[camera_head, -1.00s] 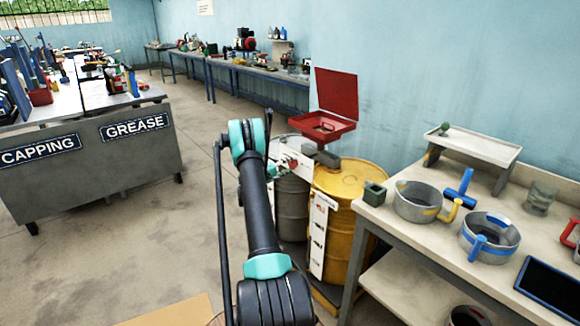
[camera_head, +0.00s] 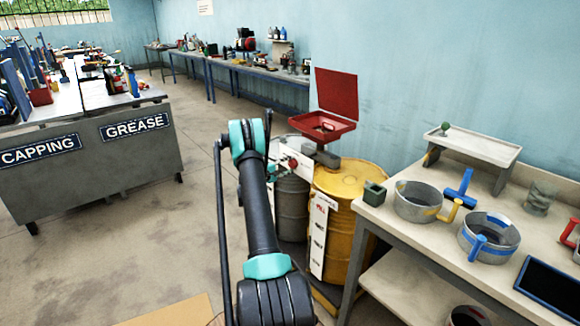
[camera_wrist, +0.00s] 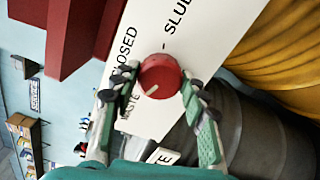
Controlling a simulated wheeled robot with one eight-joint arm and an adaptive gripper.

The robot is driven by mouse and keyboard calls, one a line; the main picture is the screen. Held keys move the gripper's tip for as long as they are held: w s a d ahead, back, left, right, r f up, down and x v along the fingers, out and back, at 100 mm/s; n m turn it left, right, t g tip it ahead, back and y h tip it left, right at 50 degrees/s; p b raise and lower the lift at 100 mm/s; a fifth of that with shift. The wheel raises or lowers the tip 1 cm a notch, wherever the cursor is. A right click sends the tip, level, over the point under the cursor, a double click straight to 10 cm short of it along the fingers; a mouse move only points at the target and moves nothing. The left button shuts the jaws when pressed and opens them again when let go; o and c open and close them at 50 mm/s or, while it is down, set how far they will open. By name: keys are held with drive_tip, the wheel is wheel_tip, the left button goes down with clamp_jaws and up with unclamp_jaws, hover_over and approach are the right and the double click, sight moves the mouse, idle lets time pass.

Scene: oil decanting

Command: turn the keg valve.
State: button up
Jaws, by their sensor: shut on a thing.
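The keg valve is a round red knob (camera_wrist: 160,75) on a white panel (camera_wrist: 150,115) in the wrist view. The panel has printed words, partly hidden, that look like CLOSED, SLUDGE and a word ending in STE. A pale mark on the knob points to its lower left, roughly toward that last word. My gripper (camera_wrist: 157,80) has one green finger on each side of the knob and is shut on it. In the head view the knob (camera_head: 293,163) shows as a small red spot, and my arm hides most of the gripper.
A yellow drum (camera_head: 345,190) and a grey drum (camera_head: 292,205) stand by the panel. A red open-lidded tray (camera_head: 322,124) sits above them. A workbench (camera_head: 400,225) with pots (camera_head: 415,200) is close on the right. Floor at left is clear.

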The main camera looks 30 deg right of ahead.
drive_tip(key=o, duration=1.2)
drive_tip(key=shift+c, duration=0.2)
drive_tip(key=a, duration=1.2)
drive_tip(key=shift+s, duration=0.45)
